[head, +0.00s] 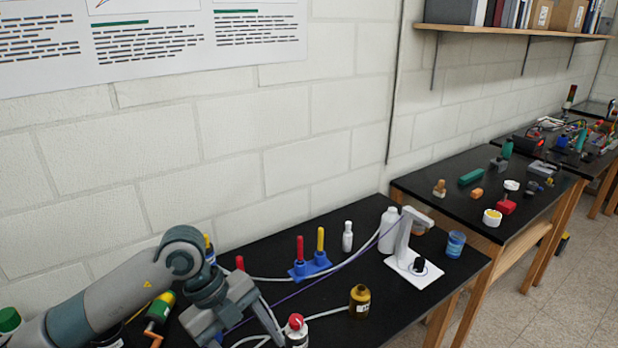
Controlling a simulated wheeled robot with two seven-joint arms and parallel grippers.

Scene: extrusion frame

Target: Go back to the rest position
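My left arm comes in from the lower left over the near black table (345,285). My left gripper (245,322) points down above the near left part of this table. One finger shows at its right side, and the fingertips run out at the bottom edge, so I cannot tell whether it is open or shut. A small bottle with a red and white cap (296,328) stands just right of that finger in the picture. My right gripper is not in view.
A blue rack (310,267) holds red and yellow sticks. A white stand (411,262), an amber bottle (360,302), white bottles and a blue-labelled jar (455,244) stand further right. Cables cross the table. A green-and-yellow tool (160,308) lies by my forearm. The wall is behind.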

